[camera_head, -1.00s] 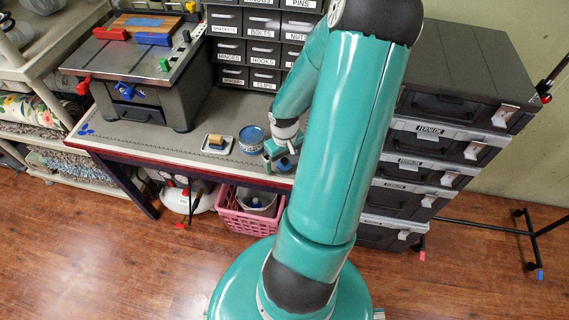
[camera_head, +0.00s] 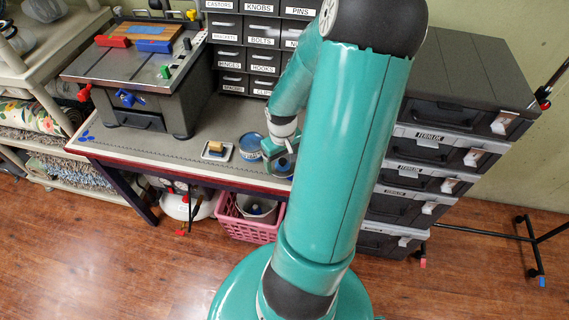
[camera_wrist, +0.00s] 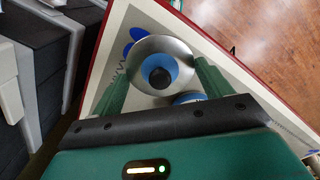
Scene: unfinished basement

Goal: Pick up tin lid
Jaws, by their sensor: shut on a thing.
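The tin lid (camera_wrist: 160,68) is a round silvery disc with a blue ring and a dark knob in the middle. In the wrist view it sits between the two green fingers of my gripper (camera_wrist: 161,72), which is shut on its rim. In the head view my gripper (camera_head: 280,156) is over the front edge of the workbench, and mostly hides the lid. A blue tin (camera_head: 249,143) stands on the bench just left of my gripper. Part of a blue round thing (camera_wrist: 188,97) shows below the lid in the wrist view.
A small tray (camera_head: 217,151) with a yellow-brown block lies left of the tin. A bench machine (camera_head: 140,85) stands at the left of the workbench (camera_head: 185,158). Labelled drawers (camera_head: 262,60) stand behind, and stacked dark cases (camera_head: 440,150) stand at right. A pink basket (camera_head: 245,228) is underneath.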

